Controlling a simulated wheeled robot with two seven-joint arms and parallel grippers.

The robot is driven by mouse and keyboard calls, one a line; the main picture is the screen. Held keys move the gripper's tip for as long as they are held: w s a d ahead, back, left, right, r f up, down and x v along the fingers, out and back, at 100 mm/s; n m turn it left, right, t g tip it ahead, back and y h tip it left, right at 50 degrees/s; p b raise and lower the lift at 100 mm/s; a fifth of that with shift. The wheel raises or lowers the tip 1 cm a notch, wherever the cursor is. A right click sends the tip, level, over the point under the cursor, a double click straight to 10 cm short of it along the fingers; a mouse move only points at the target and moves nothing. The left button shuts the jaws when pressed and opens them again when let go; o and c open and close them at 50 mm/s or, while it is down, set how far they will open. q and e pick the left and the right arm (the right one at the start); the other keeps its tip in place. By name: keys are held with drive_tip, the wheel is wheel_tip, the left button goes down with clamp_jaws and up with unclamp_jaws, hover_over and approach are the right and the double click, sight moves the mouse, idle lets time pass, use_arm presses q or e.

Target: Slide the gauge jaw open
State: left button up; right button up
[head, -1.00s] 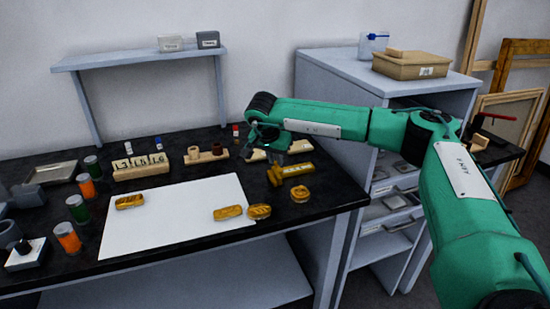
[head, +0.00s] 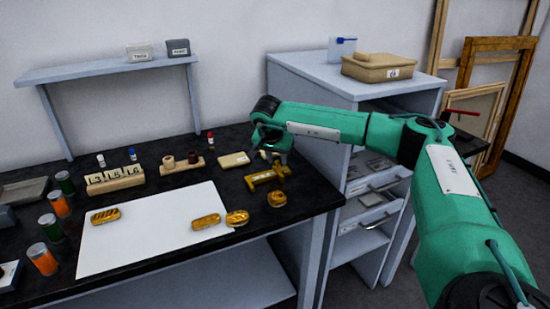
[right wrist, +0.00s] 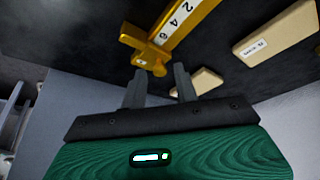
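The yellow gauge (head: 262,178) lies on the black bench, right of the white sheet. In the right wrist view, its bar (right wrist: 184,26) carries the figures 2, 4 and 6, and its crosspiece (right wrist: 148,52) is near my fingers. My right gripper (head: 276,157) is low over the gauge's right end. In the right wrist view, the two dark fingers (right wrist: 160,72) stand apart, with the end of the yellow crosspiece showing between or just beyond their tips. I cannot tell whether they touch it. The gauge's far end is cut off there. My left gripper is out of view.
Gilt pieces (head: 237,217) lie on and beside the white sheet (head: 150,235). A pale labelled block (head: 233,160) lies behind the gauge. A wooden holder (head: 183,166), number blocks (head: 115,179) and jars (head: 60,205) stand further left. A grey cabinet (head: 350,92) stands right.

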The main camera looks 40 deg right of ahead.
drive_tip(key=shift+o, duration=0.4)
drive_tip(key=shift+r, duration=0.1)
drive_tip(key=v, duration=1.3)
drive_tip(key=shift+a+r, duration=0.2)
drive_tip(key=shift+r, duration=0.1)
drive_tip(key=shift+f, duration=0.1)
